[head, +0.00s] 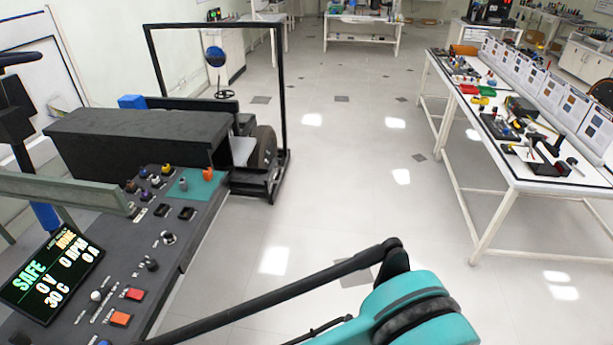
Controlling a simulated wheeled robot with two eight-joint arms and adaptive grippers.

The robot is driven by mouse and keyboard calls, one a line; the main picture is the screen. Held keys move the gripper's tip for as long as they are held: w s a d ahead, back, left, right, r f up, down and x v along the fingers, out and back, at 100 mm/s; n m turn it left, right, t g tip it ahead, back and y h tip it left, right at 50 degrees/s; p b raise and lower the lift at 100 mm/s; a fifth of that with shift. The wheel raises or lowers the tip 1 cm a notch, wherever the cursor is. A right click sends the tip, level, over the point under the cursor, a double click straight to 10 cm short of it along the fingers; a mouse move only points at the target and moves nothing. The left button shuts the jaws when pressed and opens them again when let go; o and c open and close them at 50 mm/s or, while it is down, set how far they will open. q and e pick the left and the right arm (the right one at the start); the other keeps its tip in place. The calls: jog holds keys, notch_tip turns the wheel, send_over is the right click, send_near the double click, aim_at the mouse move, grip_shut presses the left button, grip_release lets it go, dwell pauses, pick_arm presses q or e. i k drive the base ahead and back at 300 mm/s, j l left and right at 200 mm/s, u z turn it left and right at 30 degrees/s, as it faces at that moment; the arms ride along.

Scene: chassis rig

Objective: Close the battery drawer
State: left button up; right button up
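A long dark box (125,132) lies across the chassis rig at the left, above the control panel. I cannot tell whether this box is the battery drawer or its housing, and no drawer front or handle is clear. The control panel (203,215) has knobs, switches, red and orange buttons and a teal patch. Its display (52,278) reads SAFE, 0 V, 0 RPM, 0 A and 30 C. A teal and black link of my arm fills the lower right. Neither gripper's fingers can be made out.
A black upright frame (279,95) stands behind the box, with a dark wheel (264,146) at its base. A long white workbench (500,165) with tools and parts runs along the right. The floor (340,180) between them is open.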

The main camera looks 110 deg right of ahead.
aim_at(244, 179)
jog(key=z, duration=3.35)
jog(key=i+z, duration=0.15)
jog(key=i, duration=0.6)
jog(key=i+z, duration=0.15)
jog(key=i, duration=0.55)
jog(key=i+j+z, duration=0.15)
jog(key=i, duration=0.6)
